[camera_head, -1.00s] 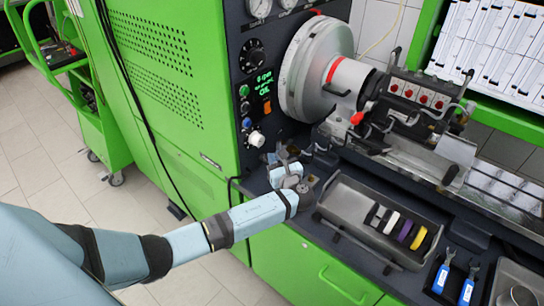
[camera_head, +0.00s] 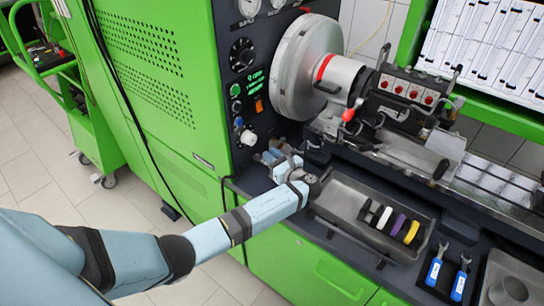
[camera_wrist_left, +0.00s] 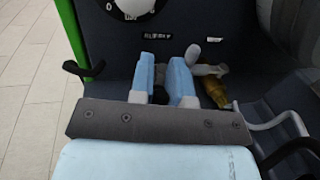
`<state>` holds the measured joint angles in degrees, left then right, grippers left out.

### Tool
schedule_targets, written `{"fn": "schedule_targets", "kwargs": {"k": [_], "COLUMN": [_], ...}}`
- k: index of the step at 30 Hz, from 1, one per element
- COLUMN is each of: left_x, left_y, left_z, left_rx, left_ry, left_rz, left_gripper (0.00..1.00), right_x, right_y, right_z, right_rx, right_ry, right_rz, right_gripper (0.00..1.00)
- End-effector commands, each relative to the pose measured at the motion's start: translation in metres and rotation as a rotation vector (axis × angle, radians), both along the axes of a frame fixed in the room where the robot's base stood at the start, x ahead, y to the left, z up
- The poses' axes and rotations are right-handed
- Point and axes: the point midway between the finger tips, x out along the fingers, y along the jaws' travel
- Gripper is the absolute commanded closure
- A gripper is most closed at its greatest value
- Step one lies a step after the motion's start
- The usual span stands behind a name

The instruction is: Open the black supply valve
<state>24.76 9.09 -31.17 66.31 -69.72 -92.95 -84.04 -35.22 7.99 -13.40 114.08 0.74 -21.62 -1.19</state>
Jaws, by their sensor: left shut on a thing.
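My left gripper (camera_head: 271,156) is at the bench beside the lower right edge of the control panel. Its two light-blue fingers show in the left wrist view (camera_wrist_left: 164,82), closed around a small dark part low between them. I take this part to be the black supply valve (camera_wrist_left: 160,95), mostly hidden by the fingers and the gripper's grey body. In the head view the hand covers the valve. Just right of the fingers is a brass fitting (camera_wrist_left: 214,92) with a grey handle (camera_wrist_left: 208,70). My right gripper is not in view.
The control panel (camera_head: 250,100) with knobs and gauges stands behind the hand. A metal tray (camera_head: 345,190) with several coloured rings lies to its right. A black hooked handle (camera_wrist_left: 82,70) is left of the fingers, and a grey curved pipe (camera_wrist_left: 285,130) is at right.

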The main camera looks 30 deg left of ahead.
Motion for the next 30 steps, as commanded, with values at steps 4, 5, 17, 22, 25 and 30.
{"fn": "schedule_targets", "kwargs": {"k": [4,5,17,22,25,30], "left_x": [0.001,0.001,0.001,0.001,0.001,0.001], "left_y": [0.001,0.001,0.001,0.001,0.001,0.001], "left_z": [0.002,0.002,0.015,0.05,0.075,0.118], "left_rx": [0.001,0.001,0.0,-0.001,-0.002,-0.001], "left_ry": [-0.003,-0.003,-0.003,-0.006,-0.007,-0.008], "left_rz": [0.0,0.0,0.0,0.0,-0.001,0.0], "left_gripper": [0.58,0.58,0.58,0.58,0.58,0.58], "right_x": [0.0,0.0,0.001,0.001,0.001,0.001], "right_y": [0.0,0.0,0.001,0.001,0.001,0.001], "right_z": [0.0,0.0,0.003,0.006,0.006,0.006], "right_rx": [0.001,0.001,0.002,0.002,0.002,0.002], "right_ry": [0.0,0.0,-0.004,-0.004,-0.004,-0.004], "right_rz": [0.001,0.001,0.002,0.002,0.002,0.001], "right_gripper": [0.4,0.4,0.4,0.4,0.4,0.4]}}
